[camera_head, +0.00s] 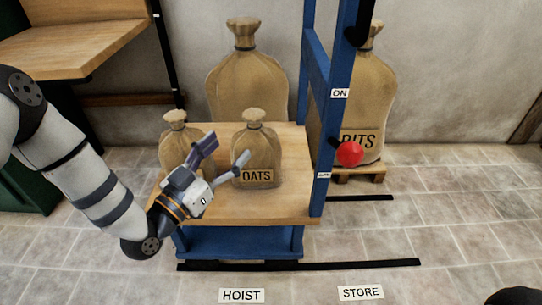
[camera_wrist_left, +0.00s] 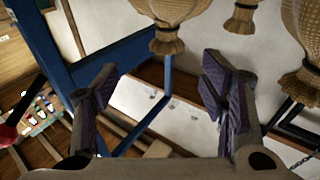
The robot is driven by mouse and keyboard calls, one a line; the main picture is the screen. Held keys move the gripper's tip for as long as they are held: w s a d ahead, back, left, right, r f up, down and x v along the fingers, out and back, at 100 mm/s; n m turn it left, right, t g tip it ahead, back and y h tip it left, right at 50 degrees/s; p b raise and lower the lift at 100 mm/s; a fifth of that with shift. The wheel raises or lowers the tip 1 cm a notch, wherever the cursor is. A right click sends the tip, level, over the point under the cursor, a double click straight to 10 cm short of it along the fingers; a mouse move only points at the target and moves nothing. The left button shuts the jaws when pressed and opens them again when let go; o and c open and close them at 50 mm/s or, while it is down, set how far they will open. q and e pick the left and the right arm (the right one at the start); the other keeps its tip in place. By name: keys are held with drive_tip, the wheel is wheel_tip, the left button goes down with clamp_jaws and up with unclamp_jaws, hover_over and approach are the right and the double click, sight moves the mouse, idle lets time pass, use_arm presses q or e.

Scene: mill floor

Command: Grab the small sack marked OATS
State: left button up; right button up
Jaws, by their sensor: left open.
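The small tan sack marked OATS (camera_head: 257,155) stands upright on a wooden-topped blue stand (camera_head: 285,205) in the head view, its neck tied. My left gripper (camera_head: 227,148) is at the sack's left side, fingers spread and pointing toward it. It is open and empty; the head view does not settle whether a finger touches the sack. The left wrist view is upside down and shows the open fingers (camera_wrist_left: 160,90) with several sack necks at the top. No label shows there, so I cannot tell which is OATS. My right gripper is not in view.
Another small sack (camera_head: 173,135) stands just left of OATS, partly behind my gripper. A large sack (camera_head: 240,65) stands behind. A blue post (camera_head: 335,115) with a red-knobbed lever (camera_head: 349,153) is close on the right. A labelled sack (camera_head: 370,100) sits beyond it.

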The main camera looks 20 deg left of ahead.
sight(254, 113)
use_arm(q)
drive_tip(key=b+x, duration=0.1)
drive_tip(key=x, duration=0.2)
drive_tip(key=b+x, duration=0.1)
drive_tip(key=x, duration=0.3)
drive_tip(key=a+b+x, duration=0.1)
drive_tip(key=x, duration=0.3)
drive_tip(key=shift+w+f+b, duration=0.2)
drive_tip(key=shift+w+b, duration=0.1)
drive_tip(key=shift+b, duration=0.05)
drive_tip(key=shift+w+d+r, duration=0.1)
drive_tip(key=shift+w+d, duration=0.05)
drive_tip(key=shift+w, duration=0.15)
drive_tip(key=shift+r, duration=0.15)
clamp_jaws()
drive_tip(key=shift+r, duration=0.15)
